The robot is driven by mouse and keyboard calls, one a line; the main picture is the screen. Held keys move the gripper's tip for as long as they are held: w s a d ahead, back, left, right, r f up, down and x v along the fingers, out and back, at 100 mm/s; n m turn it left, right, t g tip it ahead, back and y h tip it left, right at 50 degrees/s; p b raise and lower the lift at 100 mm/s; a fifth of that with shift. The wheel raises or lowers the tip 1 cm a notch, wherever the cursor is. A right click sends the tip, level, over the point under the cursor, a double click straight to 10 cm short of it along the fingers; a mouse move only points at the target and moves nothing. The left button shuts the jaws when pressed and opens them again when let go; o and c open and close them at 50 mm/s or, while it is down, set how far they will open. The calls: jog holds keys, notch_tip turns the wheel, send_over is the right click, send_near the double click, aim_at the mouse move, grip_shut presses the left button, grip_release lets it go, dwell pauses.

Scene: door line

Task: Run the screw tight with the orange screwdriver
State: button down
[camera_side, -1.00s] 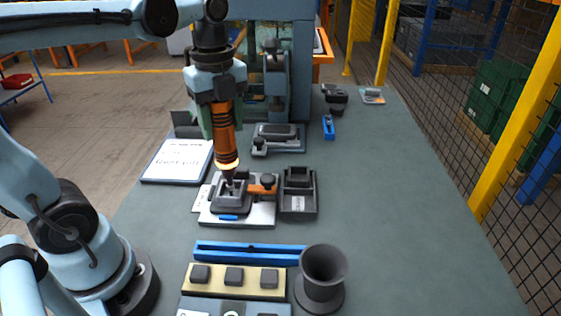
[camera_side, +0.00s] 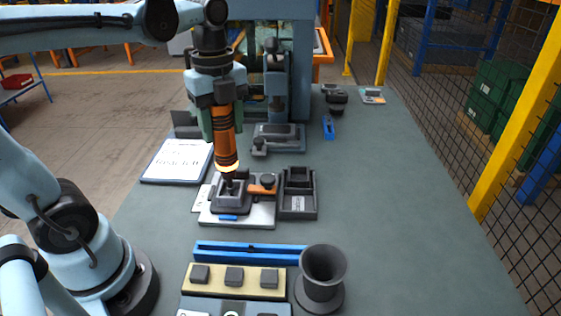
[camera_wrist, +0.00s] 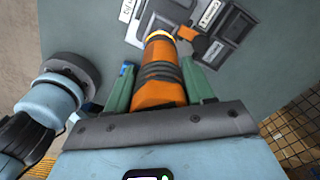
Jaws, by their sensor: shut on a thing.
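The orange screwdriver (camera_side: 224,135) stands about upright in my gripper (camera_side: 222,118), which is shut on its handle. It has dark bands and a glowing ring at its lower end. Its dark tip reaches down to a dark grey block (camera_side: 231,194) on a light metal plate (camera_side: 255,215). The screw itself cannot be made out under the tip. In the wrist view my gripper's green fingers (camera_wrist: 160,90) lie on both sides of the screwdriver (camera_wrist: 160,75), with the plate beyond it. An orange clamp with a dark knob (camera_side: 264,183) is beside the block.
A dark two-part tray (camera_side: 298,202) stands just right of the plate. A white-faced board (camera_side: 178,162) lies to the left. In front are a blue rail (camera_side: 247,252), a panel with dark buttons (camera_side: 236,280) and a dark funnel-shaped cup (camera_side: 322,275). The table's right side (camera_side: 410,200) is clear.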

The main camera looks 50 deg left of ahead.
jog(key=shift+f, duration=0.7)
dwell(2.0)
jog(key=shift+r, duration=0.1)
dwell(0.5)
jog(key=shift+r, duration=3.4)
